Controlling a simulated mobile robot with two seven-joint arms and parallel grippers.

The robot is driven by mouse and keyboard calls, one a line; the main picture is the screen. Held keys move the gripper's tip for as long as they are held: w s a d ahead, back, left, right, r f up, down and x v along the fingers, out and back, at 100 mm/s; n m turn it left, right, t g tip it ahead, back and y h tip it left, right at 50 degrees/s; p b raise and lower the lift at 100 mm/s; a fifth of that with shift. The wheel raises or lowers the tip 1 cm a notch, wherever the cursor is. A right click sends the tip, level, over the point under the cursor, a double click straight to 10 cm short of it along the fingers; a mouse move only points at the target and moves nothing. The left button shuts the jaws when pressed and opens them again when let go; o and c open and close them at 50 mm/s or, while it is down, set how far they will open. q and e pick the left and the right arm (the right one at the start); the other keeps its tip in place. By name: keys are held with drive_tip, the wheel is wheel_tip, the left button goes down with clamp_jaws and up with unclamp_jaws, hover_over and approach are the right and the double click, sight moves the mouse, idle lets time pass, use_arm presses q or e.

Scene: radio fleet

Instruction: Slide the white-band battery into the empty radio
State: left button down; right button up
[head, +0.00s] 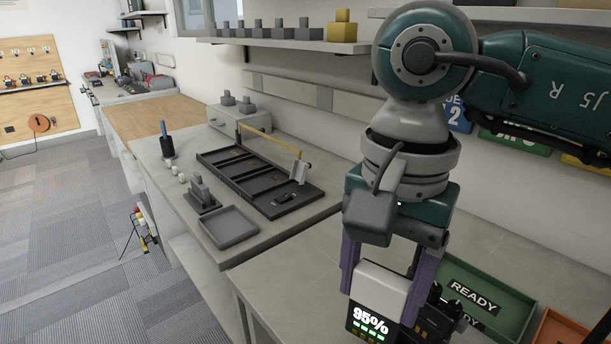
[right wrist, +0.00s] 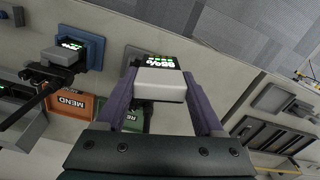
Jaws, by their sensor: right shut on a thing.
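My right gripper (head: 380,305) has its purple fingers shut on the white-band battery (head: 381,283). The battery is dark with a broad white end and a lit display reading 95% with green bars. It is held above the right-hand bench, and it also shows between the fingers in the right wrist view (right wrist: 160,85). Dark radios (head: 445,307) stand just right of and behind the battery, by the green tray, partly hidden by the finger and battery. I cannot tell which radio is empty. My left gripper is not in view.
A green READY tray (head: 512,308) lies right of the gripper. A black compartment tray (head: 290,205) and grey tray (head: 228,228) lie on the far bench.

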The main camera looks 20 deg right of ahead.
sight(390, 332)
drive_tip(key=f+m, duration=0.1)
drive_tip(key=f, duration=0.1)
drive_tip(key=s+f+m, duration=0.1)
drive_tip(key=d+f+m, duration=0.1)
drive_tip(key=f, duration=0.1)
drive_tip(key=shift+s+f, duration=0.3)
drive_tip(key=shift+s, duration=0.1)
drive_tip(key=shift+b, duration=0.35)
drive_tip(key=shift+w+f, duration=0.1)
drive_tip(key=shift+w+d+f+b, duration=0.3)
drive_tip(key=shift+d+b, duration=0.3)
drive_tip(key=shift+b, duration=0.15)
drive_tip(key=d+b, duration=0.1)
drive_tip(key=w+d, duration=0.1)
drive_tip(key=d+f+b, duration=0.1)
drive_tip(key=shift+w+d+b, duration=0.15)
drive_tip(key=shift+d+b, duration=0.1)
drive_tip(key=shift+b, duration=0.05)
